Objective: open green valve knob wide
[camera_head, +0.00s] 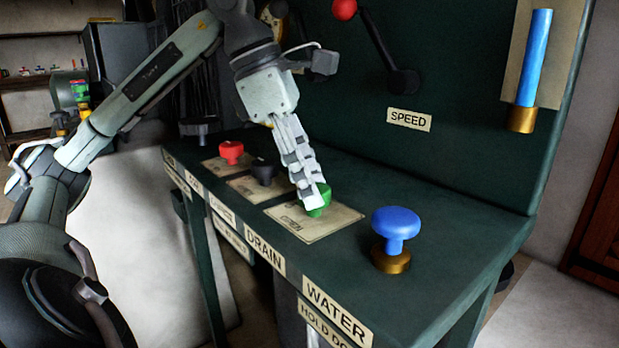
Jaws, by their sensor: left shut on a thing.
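The green valve knob (325,190) stands on a paper label plate on the dark green bench, above the front sign that reads DRAIN. My left gripper (314,198) reaches down from above and is shut on the green knob. Its fingers hide much of the knob's left and upper side. How far the knob is turned cannot be told. My right gripper is not in view.
A blue knob (396,224) on a brass base stands to the right, above the WATER sign. A black knob (264,171) and a red knob (231,151) stand to the left. A red-balled SPEED lever (377,40) and a blue tube (534,58) are on the upright panel.

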